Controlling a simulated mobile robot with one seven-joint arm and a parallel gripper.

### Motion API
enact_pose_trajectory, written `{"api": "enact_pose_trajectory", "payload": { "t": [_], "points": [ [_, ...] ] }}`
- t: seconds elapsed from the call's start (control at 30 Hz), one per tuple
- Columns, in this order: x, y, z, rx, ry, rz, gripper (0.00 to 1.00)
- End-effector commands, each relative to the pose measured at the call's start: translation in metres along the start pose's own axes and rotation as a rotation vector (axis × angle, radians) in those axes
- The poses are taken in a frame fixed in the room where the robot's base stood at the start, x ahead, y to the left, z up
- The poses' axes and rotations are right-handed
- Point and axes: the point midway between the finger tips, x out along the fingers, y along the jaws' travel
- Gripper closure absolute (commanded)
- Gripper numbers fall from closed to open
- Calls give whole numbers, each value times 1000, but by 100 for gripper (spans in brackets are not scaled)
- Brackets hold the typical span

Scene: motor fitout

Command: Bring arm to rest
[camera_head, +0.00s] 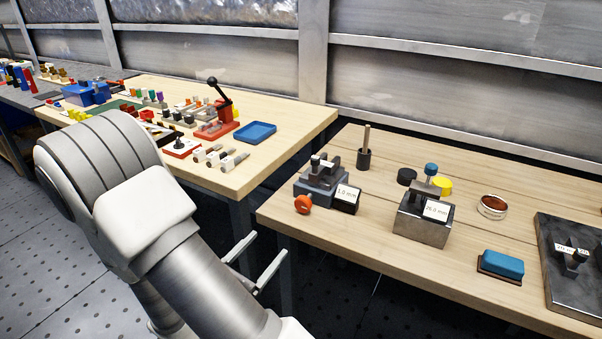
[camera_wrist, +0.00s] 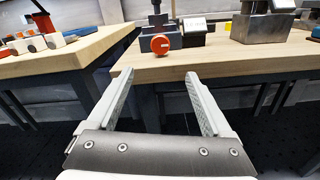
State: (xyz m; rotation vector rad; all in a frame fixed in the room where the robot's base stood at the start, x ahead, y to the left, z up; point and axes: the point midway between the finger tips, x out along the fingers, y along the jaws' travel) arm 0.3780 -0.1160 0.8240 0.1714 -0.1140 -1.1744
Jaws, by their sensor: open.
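My gripper (camera_head: 256,262) is open and empty, with its two fingers apart. In the head view it hangs in front of the near table's left front corner, beside the gap between the two tables. In the wrist view my gripper (camera_wrist: 158,88) points at the front edge of the near table (camera_wrist: 235,64), with nothing between the fingers. My arm crosses the left of the head view, bent, and hides part of the floor and of the far table.
On the near table (camera_head: 400,255) stand a grey vise (camera_head: 318,182) with an orange knob (camera_head: 303,204), a metal block (camera_head: 422,228), a blue-topped eraser-like block (camera_head: 502,264) and a dark plate. The far table (camera_head: 265,160) holds a red press (camera_head: 217,130), a blue tray (camera_head: 255,132) and several small parts.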

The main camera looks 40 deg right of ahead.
Motion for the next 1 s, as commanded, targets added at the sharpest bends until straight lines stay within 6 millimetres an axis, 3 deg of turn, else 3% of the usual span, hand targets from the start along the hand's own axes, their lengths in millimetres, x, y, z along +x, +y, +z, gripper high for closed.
{"api": "enact_pose_trajectory", "payload": {
  "t": [0.23,0.37,0.67,0.8,1.0],
  "points": [
    [0,-1,1,5,1,-7,16],
    [3,-10,14,52,8,-76,16],
    [-1,-66,62,341,109,-465,16],
    [-15,-89,74,503,191,-641,16],
    [-44,-107,83,754,341,-861,16]
  ]
}}
